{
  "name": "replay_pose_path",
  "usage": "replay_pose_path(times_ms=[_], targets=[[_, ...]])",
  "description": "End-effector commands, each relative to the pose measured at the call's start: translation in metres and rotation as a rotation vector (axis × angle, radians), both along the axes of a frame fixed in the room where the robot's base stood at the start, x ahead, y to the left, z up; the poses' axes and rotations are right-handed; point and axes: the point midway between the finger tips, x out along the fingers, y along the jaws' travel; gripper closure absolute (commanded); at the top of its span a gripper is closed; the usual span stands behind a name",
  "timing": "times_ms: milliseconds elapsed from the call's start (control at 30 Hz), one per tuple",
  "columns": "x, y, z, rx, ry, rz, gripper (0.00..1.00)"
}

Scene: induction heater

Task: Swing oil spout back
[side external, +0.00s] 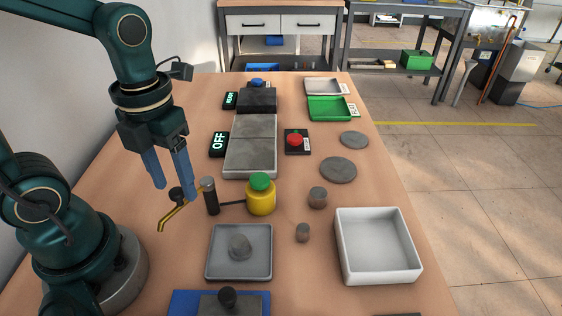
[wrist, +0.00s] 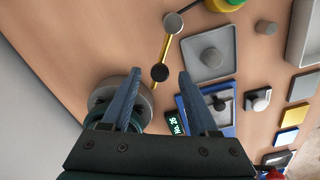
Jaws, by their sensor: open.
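The oil spout is a thin brass tube (side external: 172,217) with a bent outlet and a round black knob (side external: 176,193). It reaches from a dark post with a grey cap (side external: 209,188), which links to a yellow oil pot with a green lid (side external: 261,196). The spout points to the lower left, away from the grey tray (side external: 213,263). My gripper (side external: 174,192) is open and points down over the spout. In the wrist view the knob (wrist: 160,72) appears between the fingertips, with a gap on each side. I cannot tell whether the tips reach knob height.
The grey tray holds a round grey piece (side external: 240,247). A white bin (side external: 376,246), small metal cylinders (side external: 318,197) and grey discs (side external: 338,170) are to the right. A heater block reading OFF (side external: 218,144) stands behind. Bare table lies left of the spout.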

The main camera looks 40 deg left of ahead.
Motion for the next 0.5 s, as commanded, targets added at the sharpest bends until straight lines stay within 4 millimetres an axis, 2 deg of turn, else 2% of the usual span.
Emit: replay_pose_path(times_ms=[300, 500], targets=[[0.001, 0.000, 0.036, 0.000, -0.005, 0.000, 0.40], [0.000, 0.000, 0.042, -0.001, -0.001, 0.000, 0.40]])
